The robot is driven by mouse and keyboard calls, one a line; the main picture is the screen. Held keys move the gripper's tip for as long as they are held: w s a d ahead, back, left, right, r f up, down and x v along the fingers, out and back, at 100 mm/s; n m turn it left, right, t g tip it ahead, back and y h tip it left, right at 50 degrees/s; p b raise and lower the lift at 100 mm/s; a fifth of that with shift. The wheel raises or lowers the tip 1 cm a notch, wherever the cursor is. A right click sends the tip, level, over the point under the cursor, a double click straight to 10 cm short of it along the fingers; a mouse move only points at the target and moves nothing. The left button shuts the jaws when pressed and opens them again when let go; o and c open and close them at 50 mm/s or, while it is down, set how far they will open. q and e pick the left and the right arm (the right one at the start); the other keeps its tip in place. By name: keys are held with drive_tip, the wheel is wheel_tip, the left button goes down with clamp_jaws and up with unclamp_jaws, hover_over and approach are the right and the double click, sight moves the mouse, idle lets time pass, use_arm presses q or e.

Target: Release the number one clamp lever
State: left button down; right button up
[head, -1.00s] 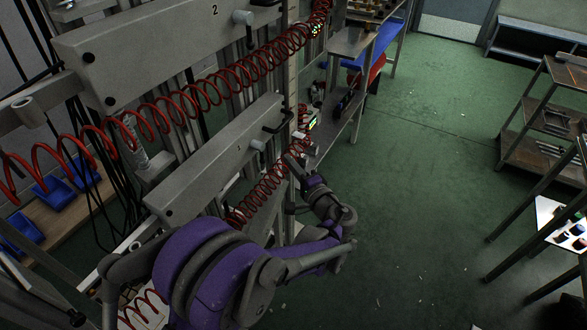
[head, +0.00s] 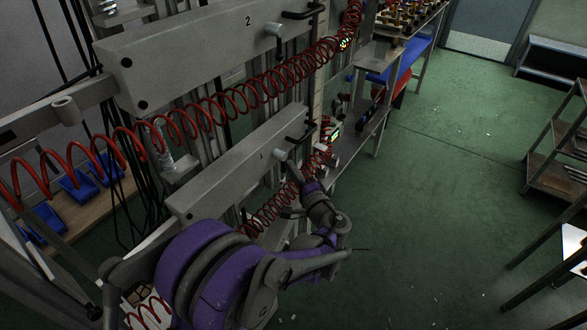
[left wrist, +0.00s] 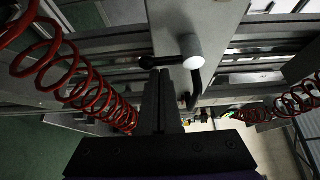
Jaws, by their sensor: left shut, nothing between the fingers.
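The number one beam (head: 235,168) is a grey bar marked "1", below the beam marked "2". Near its right end is the number one clamp lever (head: 279,155) with a pale round hub. My right gripper is not in view.
A black handle (head: 299,136) stands at the beam's right end. Red coiled hoses (head: 215,108) cross in front of the beams and run close to my left gripper. Shelves (head: 358,138) stand behind. Green floor (head: 430,200) to the right is clear, with racks at the far right.

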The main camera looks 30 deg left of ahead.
use_arm(q)
drive_tip(key=shift+s+m+g+h+p, duration=0.3)
drive_tip(key=shift+m+h, duration=0.1)
drive_tip(key=shift+m, duration=0.3)
drive_tip(key=s+r+m+g+p, duration=0.1)
drive_tip(key=m+g, duration=0.1)
drive_tip(key=m, duration=0.1)
drive_tip(key=s+r+m+g+h+p, duration=0.1)
drive_tip(key=m+g, duration=0.2)
drive_tip(key=s+r+m+g+h+p, duration=0.1)
drive_tip(key=s+m+g, duration=0.1)
drive_tip(key=m+g, duration=0.1)
drive_tip(key=shift+a+m, duration=0.2)
drive_tip(key=shift+m, duration=0.2)
drive_tip(key=shift+r, duration=0.2)
idle(0.5)
idle(0.6)
drive_tip(key=b, duration=0.2)
approach(282, 171)
drive_tip(key=s+d, duration=0.3)
drive_tip(key=shift+r, duration=0.35)
